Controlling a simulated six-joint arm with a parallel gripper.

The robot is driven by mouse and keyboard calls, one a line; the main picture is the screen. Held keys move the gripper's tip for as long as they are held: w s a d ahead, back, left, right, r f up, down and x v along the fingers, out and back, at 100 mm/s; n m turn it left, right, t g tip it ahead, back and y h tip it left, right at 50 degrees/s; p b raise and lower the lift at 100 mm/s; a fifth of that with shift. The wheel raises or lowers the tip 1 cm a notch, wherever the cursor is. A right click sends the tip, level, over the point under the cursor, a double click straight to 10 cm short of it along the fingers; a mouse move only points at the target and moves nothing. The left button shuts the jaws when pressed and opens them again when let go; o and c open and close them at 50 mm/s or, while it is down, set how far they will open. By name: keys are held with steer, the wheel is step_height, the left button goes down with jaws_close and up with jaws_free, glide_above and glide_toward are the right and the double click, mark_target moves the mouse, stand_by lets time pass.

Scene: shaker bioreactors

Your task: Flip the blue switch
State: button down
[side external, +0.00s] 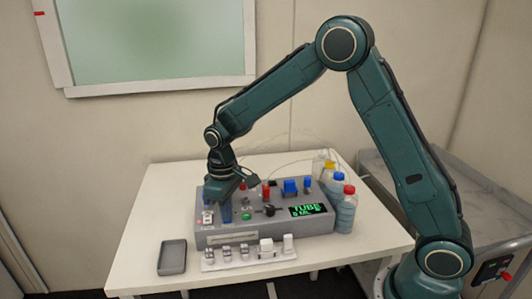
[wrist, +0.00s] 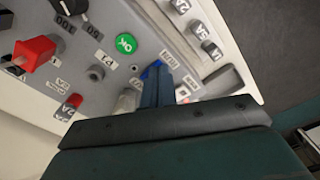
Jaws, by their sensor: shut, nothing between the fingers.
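The grey control box (side external: 270,230) stands on the white table. In the wrist view a bright blue switch part (wrist: 151,70) shows at the tips of my gripper (wrist: 158,72), beside the green OK button. My fingers are shut, point down at the panel and hide much of the switch; I cannot tell whether they touch it or which way it is set. In the side view my gripper (side external: 227,216) is low over the left part of the box.
The panel also has a green OK button (wrist: 126,43), red switches (wrist: 35,53), black knobs and a lit display (side external: 308,210). Capped bottles (side external: 345,208) stand at its right. A rack of small vials (side external: 250,254) and a grey tray (side external: 172,257) lie in front.

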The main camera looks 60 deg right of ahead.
steer(key=shift+r, duration=3.45)
steer(key=s+d+r+m+t, duration=0.1)
steer(key=s+d+r+t, duration=0.2)
steer(key=s+r, duration=0.9)
steer(key=s+d+m+t, duration=0.1)
steer(key=s+m+t, duration=0.1)
steer(key=s, duration=1.3)
steer(key=shift+s+d+f+t, duration=0.2)
steer(key=shift+f+t, duration=0.1)
steer(key=shift+f, duration=0.1)
